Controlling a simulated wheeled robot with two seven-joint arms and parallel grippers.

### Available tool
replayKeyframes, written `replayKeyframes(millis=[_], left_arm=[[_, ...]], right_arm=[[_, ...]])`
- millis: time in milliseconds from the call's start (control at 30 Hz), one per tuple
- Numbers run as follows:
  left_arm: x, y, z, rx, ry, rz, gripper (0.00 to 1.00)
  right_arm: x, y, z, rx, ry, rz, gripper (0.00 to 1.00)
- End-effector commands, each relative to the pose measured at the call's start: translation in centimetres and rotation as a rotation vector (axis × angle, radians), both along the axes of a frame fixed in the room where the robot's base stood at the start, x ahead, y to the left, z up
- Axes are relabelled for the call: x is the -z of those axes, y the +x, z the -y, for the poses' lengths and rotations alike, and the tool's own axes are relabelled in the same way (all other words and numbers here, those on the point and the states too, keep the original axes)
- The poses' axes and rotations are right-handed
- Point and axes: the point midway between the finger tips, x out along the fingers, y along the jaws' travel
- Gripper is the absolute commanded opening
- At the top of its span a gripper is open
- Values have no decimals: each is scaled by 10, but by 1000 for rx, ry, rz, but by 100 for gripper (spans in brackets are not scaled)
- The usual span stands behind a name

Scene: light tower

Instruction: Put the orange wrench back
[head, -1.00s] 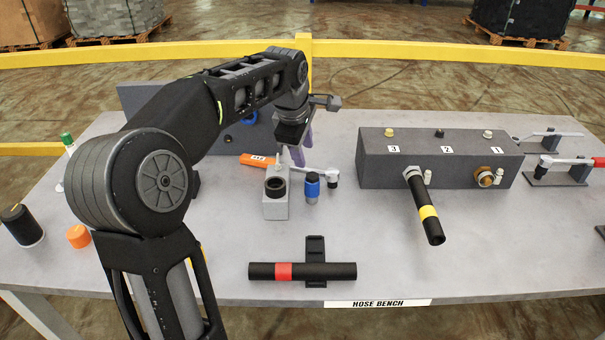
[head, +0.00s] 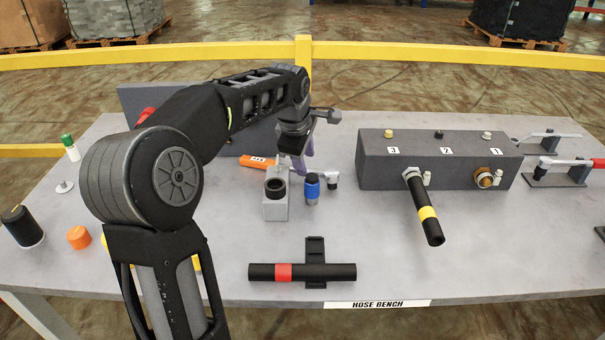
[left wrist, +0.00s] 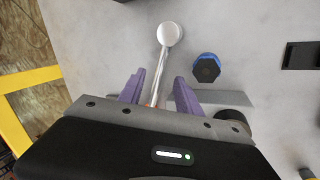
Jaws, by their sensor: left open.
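The orange wrench (head: 258,161) lies on the bench, with its orange handle to the left and its silver head (head: 332,178) to the right. My left gripper (head: 302,160) is above its shaft, purple fingers pointing down. In the left wrist view the wrench's silver shaft and round head (left wrist: 170,34) show between the open fingers of my left gripper (left wrist: 160,88). I cannot tell whether a finger touches it. The gripper hides part of the shaft in the head view. My right gripper is not in view.
A grey block with a black ring (head: 276,197) and a blue-banded fitting (head: 312,188) stand just in front of the wrench. A grey numbered manifold (head: 440,165) is to the right. A red-banded hose (head: 325,271) lies in front.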

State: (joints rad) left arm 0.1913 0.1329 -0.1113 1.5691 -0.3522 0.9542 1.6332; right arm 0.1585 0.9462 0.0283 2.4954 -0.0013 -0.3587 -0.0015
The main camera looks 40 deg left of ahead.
Motion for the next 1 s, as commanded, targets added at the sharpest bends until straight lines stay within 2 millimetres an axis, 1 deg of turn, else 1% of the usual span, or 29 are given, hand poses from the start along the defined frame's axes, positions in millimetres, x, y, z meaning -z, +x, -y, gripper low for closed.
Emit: replayKeyframes(millis=[200,333,933,967,1000], left_arm=[[30,10,-3,0,-1,-3,41],[41,15,-5,0,0,-1,41],[42,16,-5,0,0,0,41],[42,16,-5,0,0,0,40],[42,16,-5,0,0,0,36]], right_arm=[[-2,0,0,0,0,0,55],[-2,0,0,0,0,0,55],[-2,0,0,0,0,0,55],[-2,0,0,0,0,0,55],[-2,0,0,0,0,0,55]])
